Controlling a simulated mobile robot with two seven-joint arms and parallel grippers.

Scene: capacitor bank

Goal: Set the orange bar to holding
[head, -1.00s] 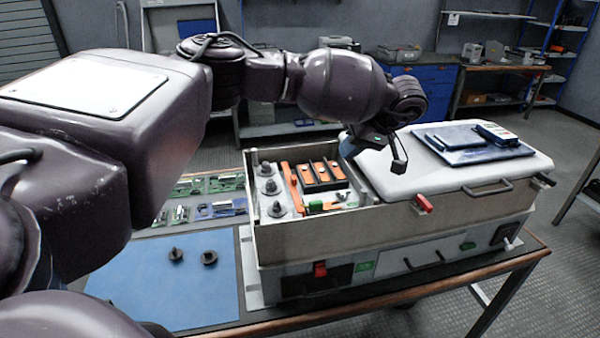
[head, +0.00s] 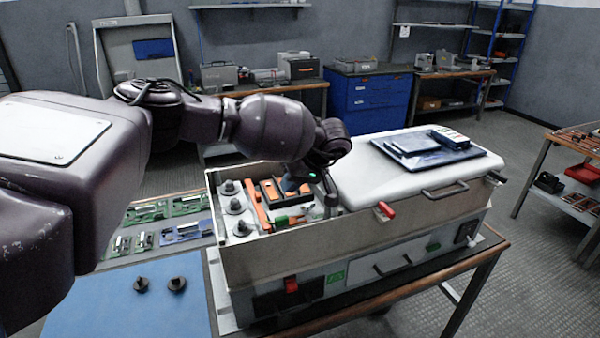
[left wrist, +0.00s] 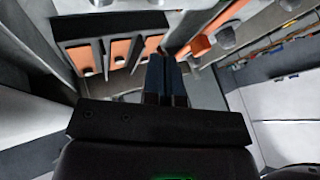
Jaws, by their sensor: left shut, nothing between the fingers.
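The orange bar (head: 256,209) is a long narrow strip in the open left bay of the capacitor bank (head: 300,252). It lies left of a black frame holding orange blocks (head: 269,190). In the left wrist view a slanted orange bar (left wrist: 218,27) ends in an orange block near my fingertips, at upper right. My left gripper (head: 329,207) is low at the bay's right side, right of the black frame and apart from the bar in the head view. Its fingers (left wrist: 165,75) are together and empty. My right gripper is out of view.
A white lid (head: 400,178) with a blue tablet-like item (head: 435,152) covers the bank's right part. Black knobs (head: 234,206) stand left of the bar. The bay's front wall is raised. A blue mat (head: 130,310) with two black knobs lies front left.

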